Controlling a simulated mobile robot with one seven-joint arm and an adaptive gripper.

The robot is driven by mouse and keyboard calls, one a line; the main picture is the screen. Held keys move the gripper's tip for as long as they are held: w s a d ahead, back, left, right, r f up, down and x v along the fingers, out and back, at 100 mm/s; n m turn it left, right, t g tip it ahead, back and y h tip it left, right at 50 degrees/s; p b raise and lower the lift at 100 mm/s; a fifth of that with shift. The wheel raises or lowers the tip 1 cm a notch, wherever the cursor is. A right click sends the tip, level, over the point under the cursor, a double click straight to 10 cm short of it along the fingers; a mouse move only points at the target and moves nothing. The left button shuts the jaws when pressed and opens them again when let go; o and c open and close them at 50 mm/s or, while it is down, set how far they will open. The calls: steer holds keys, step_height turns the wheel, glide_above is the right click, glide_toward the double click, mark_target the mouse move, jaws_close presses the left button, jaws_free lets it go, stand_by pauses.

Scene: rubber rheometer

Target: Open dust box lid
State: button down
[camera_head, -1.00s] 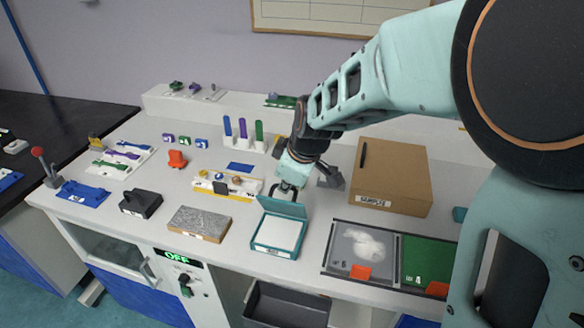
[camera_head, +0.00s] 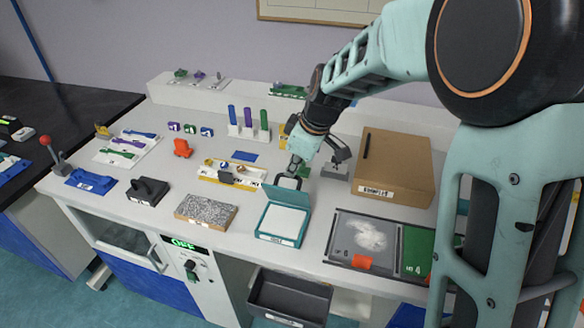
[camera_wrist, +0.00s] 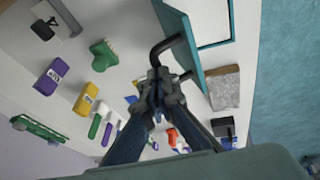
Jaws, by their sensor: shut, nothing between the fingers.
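The dust box appears to be the teal box (camera_head: 262,237) with a pale inside, near the front middle of the bench in the head view. Its teal lid (camera_head: 288,200) stands raised at the back edge, tilted up, and the box is open. The lid (camera_wrist: 180,28) also shows at the top of the wrist view, with a dark bent handle (camera_wrist: 163,46) on its outer face. My gripper (camera_head: 294,170) is just behind the lid, close to the handle. In the wrist view my gripper (camera_wrist: 157,88) has its fingers together and empty; whether they touch the handle is unclear.
A brown samples box (camera_head: 400,185) stands right of my gripper, with a grey device (camera_head: 337,160) between. A dark tray (camera_head: 365,240) lies to the right of the dust box. A speckled slab (camera_head: 207,211) lies left. Upright coloured tubes (camera_head: 248,125) stand behind.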

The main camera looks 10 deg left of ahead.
steer(key=shift+w+d+f+g+p, duration=0.1)
steer(key=shift+w+f+g+p, duration=0.1)
steer(key=shift+w+g+p, duration=0.45)
steer(key=shift+w+d+f+g+p, duration=0.2)
steer(key=shift+w+p, duration=0.15)
steer(key=shift+w, duration=0.65)
steer(key=shift+w+d+f+g+p, duration=0.15)
steer(key=shift+w+g+p, duration=0.35)
steer(key=shift+w, duration=0.3)
steer(key=shift+a, duration=0.1)
